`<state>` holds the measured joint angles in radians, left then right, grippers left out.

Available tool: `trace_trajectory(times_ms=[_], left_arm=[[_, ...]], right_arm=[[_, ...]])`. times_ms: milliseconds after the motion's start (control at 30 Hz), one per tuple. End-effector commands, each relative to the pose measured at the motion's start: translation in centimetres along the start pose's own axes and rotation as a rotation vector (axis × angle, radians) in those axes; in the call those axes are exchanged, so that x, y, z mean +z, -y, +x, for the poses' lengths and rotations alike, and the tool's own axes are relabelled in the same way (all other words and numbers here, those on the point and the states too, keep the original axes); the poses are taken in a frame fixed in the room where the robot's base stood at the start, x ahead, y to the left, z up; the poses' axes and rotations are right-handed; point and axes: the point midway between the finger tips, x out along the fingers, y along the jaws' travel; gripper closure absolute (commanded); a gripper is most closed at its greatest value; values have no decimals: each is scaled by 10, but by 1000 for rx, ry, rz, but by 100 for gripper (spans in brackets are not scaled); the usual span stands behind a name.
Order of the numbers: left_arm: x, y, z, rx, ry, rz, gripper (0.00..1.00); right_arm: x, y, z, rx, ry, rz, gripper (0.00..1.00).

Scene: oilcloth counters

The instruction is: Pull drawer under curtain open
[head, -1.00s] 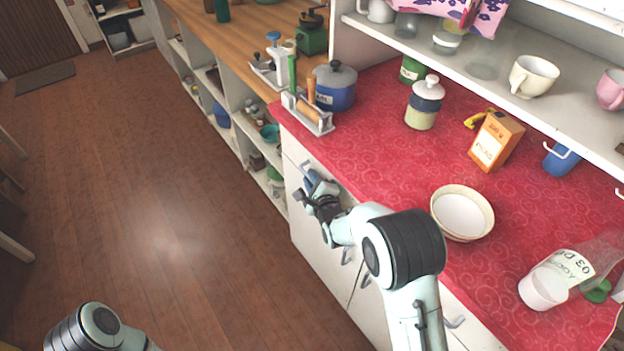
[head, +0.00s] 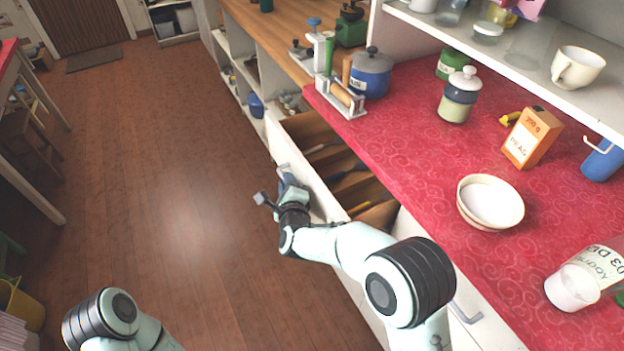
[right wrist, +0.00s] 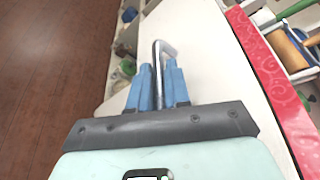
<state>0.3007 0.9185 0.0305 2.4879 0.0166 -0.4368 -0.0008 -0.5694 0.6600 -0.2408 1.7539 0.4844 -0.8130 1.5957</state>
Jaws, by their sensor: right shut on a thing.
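The drawer (head: 283,148) with a white front stands pulled out from under the red counter in the head view. Its wooden inside shows compartments with a few utensils. My right gripper (head: 287,178) is at the outer face of the drawer front. In the right wrist view, its blue fingers (right wrist: 158,82) are shut on the grey metal handle (right wrist: 159,50), one finger on each side.
The red counter (head: 420,140) holds a blue pot (head: 371,76), a jar (head: 459,97), an orange box (head: 532,138) and a white bowl (head: 490,203). Open wooden floor (head: 180,190) lies left of the drawer. Another drawer handle (head: 465,310) is nearer me.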

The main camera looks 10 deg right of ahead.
Motion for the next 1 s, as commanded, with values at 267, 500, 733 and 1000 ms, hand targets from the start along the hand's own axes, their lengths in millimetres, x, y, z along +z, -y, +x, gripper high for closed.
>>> trace_trajectory(times_ms=[267, 500, 733, 1000], left_arm=[[-14, 4, 10, -1, -36, -2, 57], [-22, 5, 14, -2, -60, -4, 57], [-25, 6, 15, -2, -68, -5, 57], [-26, 6, 15, -2, -69, -5, 57]], right_arm=[[50, -41, -20, 6, 1, 1, 100], [76, -59, -31, 4, -1, -1, 100], [86, -65, -34, 4, -1, 0, 100], [87, -66, -35, 3, -1, 0, 100]])
